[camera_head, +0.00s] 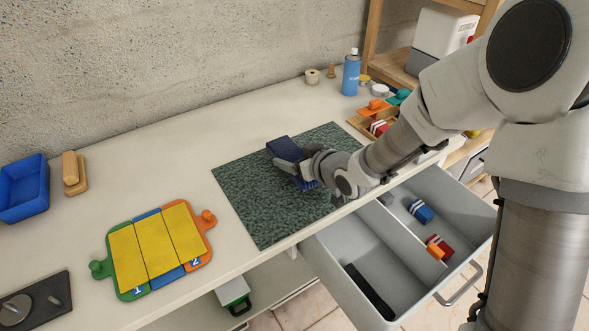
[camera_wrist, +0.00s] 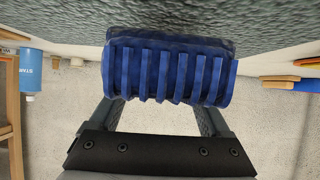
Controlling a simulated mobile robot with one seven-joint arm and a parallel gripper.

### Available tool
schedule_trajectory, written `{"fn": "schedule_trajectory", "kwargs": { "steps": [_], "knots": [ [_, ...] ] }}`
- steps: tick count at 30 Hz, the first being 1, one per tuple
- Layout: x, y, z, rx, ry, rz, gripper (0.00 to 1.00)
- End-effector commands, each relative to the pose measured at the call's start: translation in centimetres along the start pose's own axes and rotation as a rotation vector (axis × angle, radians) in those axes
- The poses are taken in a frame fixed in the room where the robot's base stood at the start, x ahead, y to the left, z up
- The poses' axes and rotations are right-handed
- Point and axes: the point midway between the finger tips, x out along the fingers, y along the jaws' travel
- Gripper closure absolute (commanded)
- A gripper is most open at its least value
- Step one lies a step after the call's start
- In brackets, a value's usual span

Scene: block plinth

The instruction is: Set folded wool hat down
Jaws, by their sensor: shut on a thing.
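The folded wool hat is a dark blue, ribbed bundle (camera_head: 284,150) over the dark green speckled mat on the table. It fills the upper middle of the wrist view (camera_wrist: 168,72), with its ribs facing the camera. My gripper (camera_wrist: 160,108) is shut on the hat, one finger on each side. In the head view my gripper (camera_head: 296,168) reaches in from the right and covers part of the hat. The green mat (camera_head: 255,215) lies close to the hat; I cannot tell whether the hat touches it.
A yellow-topped puzzle-like board (camera_head: 152,250) lies left of the mat. A blue bin (camera_head: 22,190) stands far left. An open grey drawer (camera_head: 365,255) juts out in front, holding small blocks. Bare table lies behind the mat.

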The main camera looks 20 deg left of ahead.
Motion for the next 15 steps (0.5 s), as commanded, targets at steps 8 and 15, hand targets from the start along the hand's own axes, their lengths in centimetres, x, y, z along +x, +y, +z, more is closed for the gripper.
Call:
{"fn": "schedule_trajectory", "kwargs": {
  "steps": [8,15],
  "knots": [
    [1.7,-0.1,3.2,0.001,-0.001,0.000,0.89],
    [1.7,0.0,3.1,0.000,0.000,0.000,0.89]
  ]
}}
